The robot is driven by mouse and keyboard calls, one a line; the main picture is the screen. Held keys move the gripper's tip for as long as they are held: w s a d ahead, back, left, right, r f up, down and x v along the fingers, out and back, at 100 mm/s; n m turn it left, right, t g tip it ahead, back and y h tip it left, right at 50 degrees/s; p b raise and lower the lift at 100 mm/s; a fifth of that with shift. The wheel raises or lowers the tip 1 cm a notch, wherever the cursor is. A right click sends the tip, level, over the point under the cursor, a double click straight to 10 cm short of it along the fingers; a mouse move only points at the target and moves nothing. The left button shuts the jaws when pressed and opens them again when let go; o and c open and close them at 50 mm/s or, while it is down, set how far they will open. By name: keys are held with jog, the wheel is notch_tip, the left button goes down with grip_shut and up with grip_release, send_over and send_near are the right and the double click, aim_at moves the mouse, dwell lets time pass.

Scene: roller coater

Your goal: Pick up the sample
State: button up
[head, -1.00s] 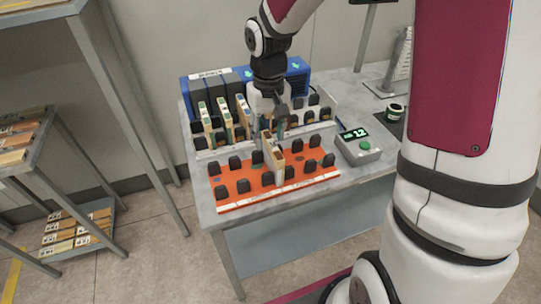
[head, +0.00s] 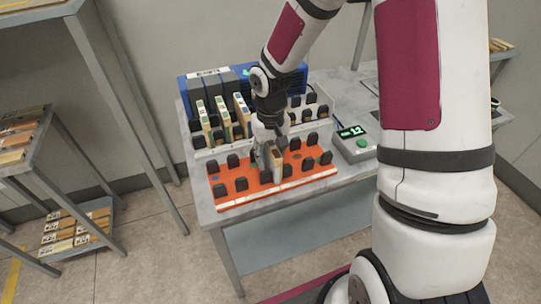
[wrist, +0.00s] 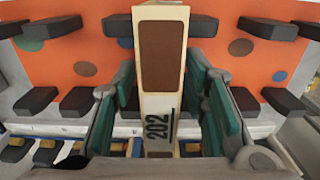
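The sample (wrist: 162,55) is a thin upright pale panel with a brown face and the label 202. It stands in the orange rack (head: 228,203), among black holders, and also shows in the head view (head: 277,163). My gripper (wrist: 163,85) is around the sample, with one green-padded finger on each side. Narrow gaps show between the pads and the panel, so the fingers look open. In the head view my gripper (head: 267,160) is low over the rack and partly hides the sample. The panel's lower end is hidden.
Several upright panels (head: 222,115) stand in a white rack behind the orange one. A blue unit (head: 299,82) is at the back. A grey box with a 12 display and green button (head: 355,145) stands at the right. Shelves with more panels (head: 75,228) are at the left.

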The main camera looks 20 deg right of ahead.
grip_shut()
jog(key=shift+r, duration=0.15)
notch_tip(320, 180, up, 10)
jog(key=shift+f, duration=0.2)
jog(key=shift+r, duration=0.1)
dwell(0.4)
jog(key=shift+r+p, duration=0.95)
jog(key=shift+r, duration=0.8)
